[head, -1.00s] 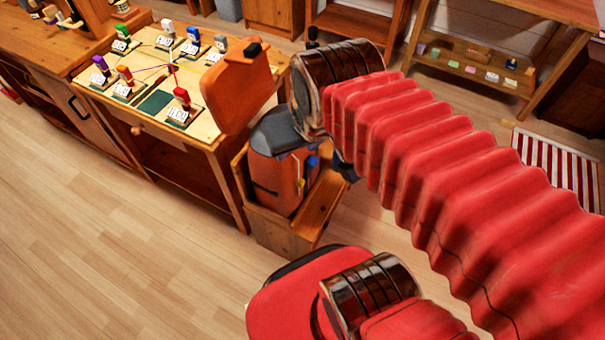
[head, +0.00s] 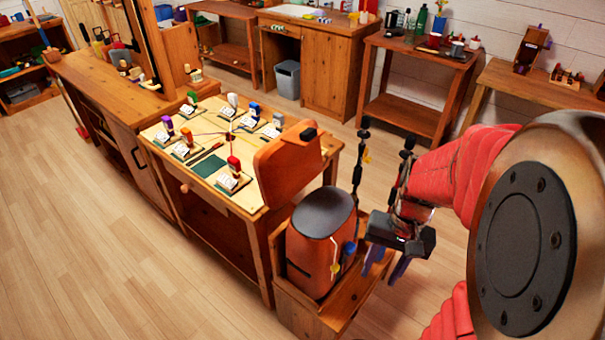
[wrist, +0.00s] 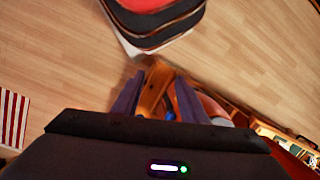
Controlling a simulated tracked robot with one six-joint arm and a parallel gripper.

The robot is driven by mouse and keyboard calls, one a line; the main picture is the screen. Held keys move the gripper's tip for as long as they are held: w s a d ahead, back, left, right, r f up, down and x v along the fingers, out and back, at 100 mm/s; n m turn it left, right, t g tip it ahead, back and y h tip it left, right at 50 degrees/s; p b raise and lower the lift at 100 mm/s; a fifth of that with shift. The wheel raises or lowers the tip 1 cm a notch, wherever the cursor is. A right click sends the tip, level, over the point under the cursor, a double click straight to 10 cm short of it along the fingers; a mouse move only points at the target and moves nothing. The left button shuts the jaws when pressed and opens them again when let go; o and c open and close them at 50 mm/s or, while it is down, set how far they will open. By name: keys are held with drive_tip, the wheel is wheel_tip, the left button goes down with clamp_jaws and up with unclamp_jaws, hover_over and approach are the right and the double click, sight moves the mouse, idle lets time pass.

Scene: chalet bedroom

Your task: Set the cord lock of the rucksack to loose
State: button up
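The orange rucksack (head: 308,262) with a dark grey top stands in a wooden box-like stand (head: 302,318). A blue piece (head: 349,247) and a yellow piece (head: 335,268) hang on its right side on a pale cord. I cannot tell which is the cord lock or how it is set. My gripper (head: 386,268) is to the right of the rucksack, fingers pointing down and apart, with nothing seen between them. In the wrist view, my gripper (wrist: 157,98) is over the wooden stand (wrist: 153,86), with part of the rucksack (wrist: 211,106) beside the right finger.
An orange panel (head: 290,168) with a black piece on top rises behind the rucksack. A wooden table (head: 240,196) with labelled cards and coloured items stands left of it. Open floor (head: 90,230) lies at the left. A striped mat (wrist: 13,116) shows in the wrist view.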

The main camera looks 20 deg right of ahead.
drive_tip(key=s+d+f+m+y, duration=0.1)
drive_tip(key=s+f+m+y, duration=0.15)
drive_tip(key=f, duration=0.25)
drive_tip(key=s+d+f+m+y, duration=0.1)
drive_tip(key=f+m+y, duration=0.2)
drive_tip(key=f, duration=0.2)
drive_tip(key=m+t+y, duration=0.3)
drive_tip(key=m+t, duration=1.3)
drive_tip(key=m, duration=0.1)
approach(339, 269)
drive_tip(key=v, duration=0.5)
drive_tip(key=shift+a+r+n, duration=0.15)
drive_tip(key=shift+r+n, duration=0.1)
drive_tip(key=shift+r, duration=0.25)
drive_tip(key=shift+w+a, duration=0.1)
drive_tip(key=shift+w, duration=0.05)
drive_tip(key=shift+f+x, duration=0.15)
drive_tip(key=shift+x, duration=3.2)
drive_tip(key=shift+f+x, duration=0.15)
drive_tip(key=shift+x, duration=3.2)
clamp_jaws()
